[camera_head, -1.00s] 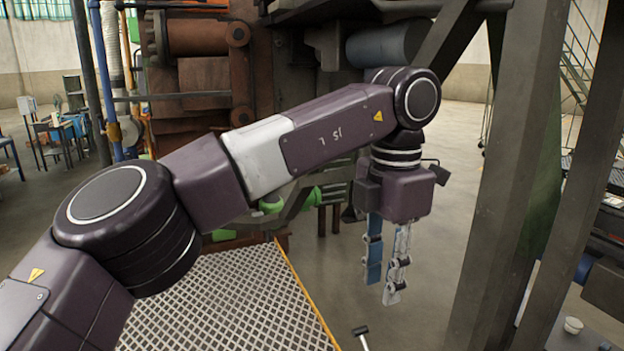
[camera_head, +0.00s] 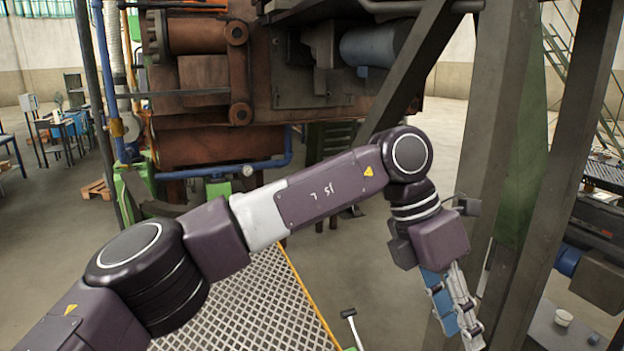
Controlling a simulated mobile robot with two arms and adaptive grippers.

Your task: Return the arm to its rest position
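My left arm reaches across the head camera view from the lower left. Its wrist is bent, and the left gripper (camera_head: 460,336) points down and slightly to the right, near the lower right of the picture. Its two fingers, one bluish and one silvery, lie side by side with a narrow gap and nothing between them. The gripper shows in front of a dark slanted steel post and touches nothing that I can see. My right gripper is not in view.
A dark steel post (camera_head: 480,170) stands close behind and right of the gripper. A rusty machine (camera_head: 205,85) fills the back. A metal grating (camera_head: 250,308) with a yellow edge lies below the arm. A hammer-like tool (camera_head: 352,326) shows near the bottom.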

